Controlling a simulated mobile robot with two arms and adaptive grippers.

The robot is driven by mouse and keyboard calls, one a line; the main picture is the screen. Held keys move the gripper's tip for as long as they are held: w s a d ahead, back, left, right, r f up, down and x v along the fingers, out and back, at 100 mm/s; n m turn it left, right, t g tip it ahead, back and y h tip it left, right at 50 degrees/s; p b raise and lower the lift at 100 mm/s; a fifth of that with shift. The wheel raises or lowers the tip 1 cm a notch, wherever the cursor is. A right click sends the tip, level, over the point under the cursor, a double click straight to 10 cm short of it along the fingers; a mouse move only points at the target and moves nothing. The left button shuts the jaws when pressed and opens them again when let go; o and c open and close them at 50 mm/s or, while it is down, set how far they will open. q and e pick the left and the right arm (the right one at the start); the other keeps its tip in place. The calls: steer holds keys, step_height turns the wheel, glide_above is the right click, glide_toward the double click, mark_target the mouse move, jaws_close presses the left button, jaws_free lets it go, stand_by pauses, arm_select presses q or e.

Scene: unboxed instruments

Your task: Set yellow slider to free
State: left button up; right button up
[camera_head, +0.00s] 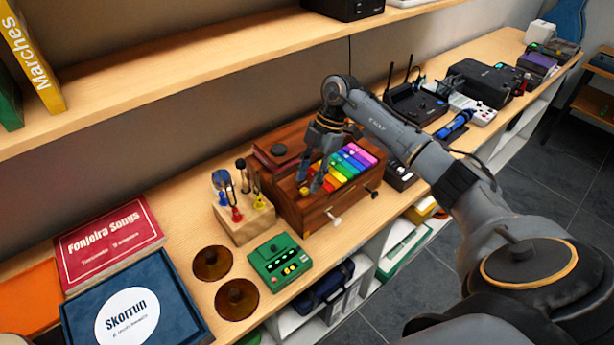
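A brown wooden box instrument (293,216) stands on the shelf, with a row of rainbow-coloured bars on top. The yellow bar (338,173) lies between orange and green ones, and I take it for the yellow slider, though its setting is too small to read. My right gripper (310,184) reaches in from the right and points down over the left end of the box. Its fingers look apart, with nothing clearly held. They hide part of the box's top, and I cannot tell whether they touch it. My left gripper is not in view.
A wooden block with coloured forks (246,222), a green device (280,262) and two brown discs (237,299) stand nearby at left and front. Books (110,240) lie at far left. Black devices (415,105) stand behind right. An upper shelf (180,75) overhangs.

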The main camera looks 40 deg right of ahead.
steer(key=shift+x, duration=1)
steer(key=shift+c, duration=0.2)
jaws_close()
